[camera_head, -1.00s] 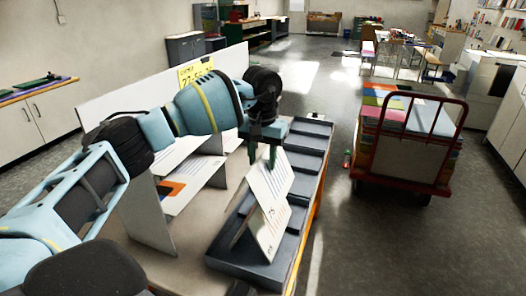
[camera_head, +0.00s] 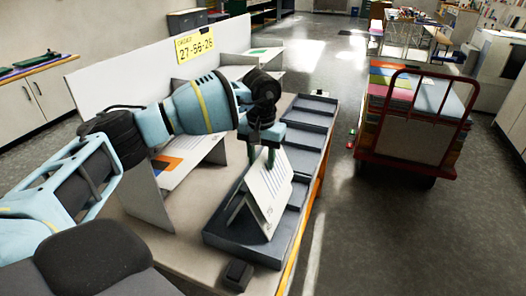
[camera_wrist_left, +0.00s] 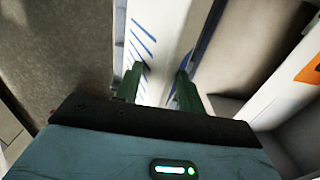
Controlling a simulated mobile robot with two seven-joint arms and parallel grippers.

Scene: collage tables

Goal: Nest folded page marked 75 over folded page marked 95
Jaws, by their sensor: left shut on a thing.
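My left gripper (camera_head: 259,158) is shut on the top ridge of a white folded page (camera_head: 268,190) with printed lines. The page is tent-shaped, and its sloping face points right. It sits low over the near end of a dark compartmented tray (camera_head: 240,252). The second folded page beneath is mostly covered, and I cannot clearly separate its edges from the held one. The numbers are too small to read surely now. In the left wrist view the white page with blue lines (camera_wrist_left: 150,35) runs between the green fingers (camera_wrist_left: 158,85). My right gripper is not in view.
Other standing folded boards, one with an orange patch (camera_head: 167,165), are left of the tray. A white panel with a yellow sign (camera_head: 195,46) backs the table. A small dark block (camera_head: 238,274) is at the near edge. A red cart (camera_head: 415,130) stands right.

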